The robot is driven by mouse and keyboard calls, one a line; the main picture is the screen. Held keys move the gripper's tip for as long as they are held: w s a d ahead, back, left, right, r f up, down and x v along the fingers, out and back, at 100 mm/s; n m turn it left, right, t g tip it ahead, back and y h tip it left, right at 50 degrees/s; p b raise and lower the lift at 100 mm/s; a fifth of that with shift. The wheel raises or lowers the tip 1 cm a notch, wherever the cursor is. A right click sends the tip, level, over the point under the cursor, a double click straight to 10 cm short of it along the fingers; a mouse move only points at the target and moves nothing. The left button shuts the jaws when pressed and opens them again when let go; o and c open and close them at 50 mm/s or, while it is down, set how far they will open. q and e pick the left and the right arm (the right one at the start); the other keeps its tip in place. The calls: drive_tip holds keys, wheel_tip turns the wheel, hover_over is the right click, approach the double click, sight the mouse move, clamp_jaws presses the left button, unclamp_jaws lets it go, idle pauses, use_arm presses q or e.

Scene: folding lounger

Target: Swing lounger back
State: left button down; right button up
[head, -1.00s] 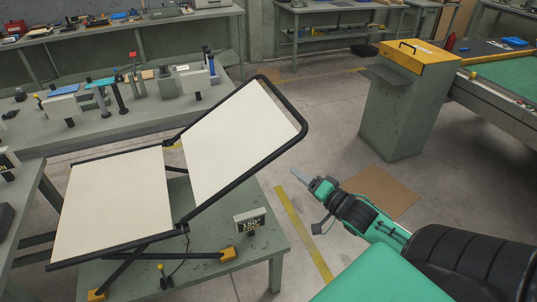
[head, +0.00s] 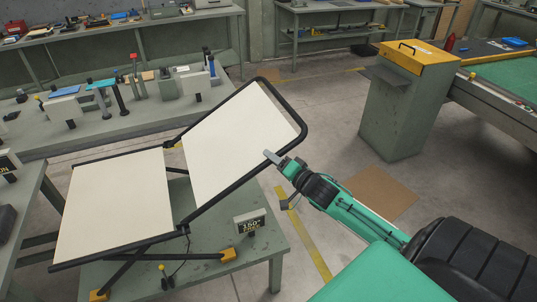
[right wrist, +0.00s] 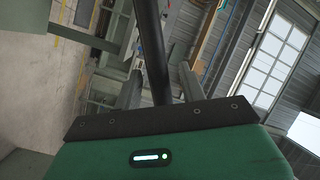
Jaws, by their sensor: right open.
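The folding lounger has a flat cream seat panel (head: 112,203) and a cream backrest (head: 235,140) tilted up to the right, both in a black tube frame. My right gripper (head: 270,155) is at the lower right side of the backrest, over its frame tube. In the right wrist view its two grey fingers (right wrist: 160,85) stand apart with the black frame tube (right wrist: 152,45) between them. I cannot tell whether either finger touches the tube. My left gripper is not in view.
The lounger stands on a green-grey table (head: 190,273). A small display (head: 250,223) that seems to read 150° stands at the table's right. A bench with tools (head: 110,125) is behind. A grey cabinet with a yellow top (head: 395,115) stands right.

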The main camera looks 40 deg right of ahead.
drive_tip(key=shift+w+a, duration=0.15)
drive_tip(key=shift+w, duration=1.25)
drive_tip(key=shift+c, duration=0.3)
clamp_jaws()
